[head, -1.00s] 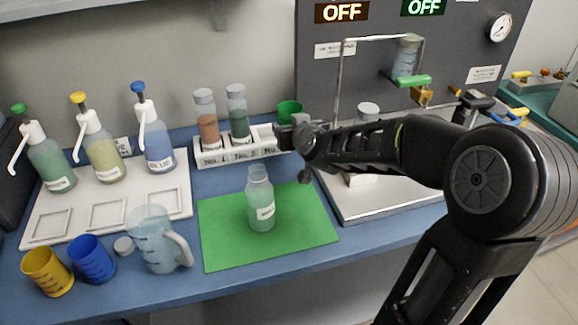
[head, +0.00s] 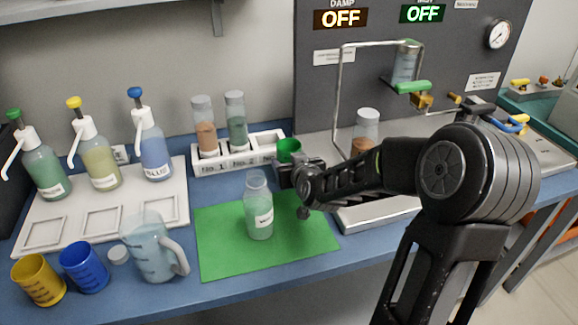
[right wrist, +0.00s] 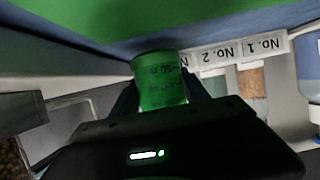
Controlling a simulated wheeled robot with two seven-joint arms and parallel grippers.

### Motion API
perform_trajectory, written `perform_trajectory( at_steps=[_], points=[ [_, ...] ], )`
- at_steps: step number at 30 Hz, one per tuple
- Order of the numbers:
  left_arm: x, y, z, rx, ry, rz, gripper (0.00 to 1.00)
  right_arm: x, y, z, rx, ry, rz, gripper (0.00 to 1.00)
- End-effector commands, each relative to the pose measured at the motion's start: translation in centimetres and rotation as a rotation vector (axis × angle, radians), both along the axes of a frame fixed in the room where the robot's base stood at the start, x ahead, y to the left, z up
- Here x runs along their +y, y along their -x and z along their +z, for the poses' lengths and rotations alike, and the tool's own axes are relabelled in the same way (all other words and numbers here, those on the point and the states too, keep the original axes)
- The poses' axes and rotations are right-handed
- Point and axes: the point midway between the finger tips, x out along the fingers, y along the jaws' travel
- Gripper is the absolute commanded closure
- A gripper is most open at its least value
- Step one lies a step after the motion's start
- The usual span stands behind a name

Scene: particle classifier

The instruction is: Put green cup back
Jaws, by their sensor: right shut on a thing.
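The green cup (head: 288,150) is in my right gripper (head: 284,170), just in front of the right end of the white vial rack. In the right wrist view the cup (right wrist: 160,82) sits between the dark fingers, with black volume marks on its side. My right gripper is shut on it. In the head view the gripper hides the lower part of the cup, so I cannot tell whether it touches the table. A yellow cup (head: 39,280) and a blue cup (head: 84,267) stand side by side at the front left of the table. My left gripper is not in view.
A clear jug (head: 150,250) stands left of the mat. The vial rack (head: 215,170) holds two vials. Pump bottles stand on a white tray (head: 60,236).

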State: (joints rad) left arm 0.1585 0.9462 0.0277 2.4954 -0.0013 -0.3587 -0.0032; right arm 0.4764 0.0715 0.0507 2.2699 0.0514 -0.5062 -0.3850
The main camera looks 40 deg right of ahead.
Motion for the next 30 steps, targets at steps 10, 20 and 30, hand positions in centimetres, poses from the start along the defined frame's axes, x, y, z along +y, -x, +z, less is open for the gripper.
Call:
perform_trajectory(
  at_steps=[10,20,30],
  points=[
    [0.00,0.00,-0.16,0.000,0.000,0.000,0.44,0.04,-0.01,-1.00,-0.002,-0.001,0.001,0.94],
    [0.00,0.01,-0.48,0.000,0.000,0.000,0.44,0.01,0.01,-1.31,-0.001,-0.001,0.000,0.33],
    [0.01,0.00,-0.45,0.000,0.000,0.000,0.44,0.01,0.01,-1.26,-0.001,-0.001,0.000,0.25]
  ],
)
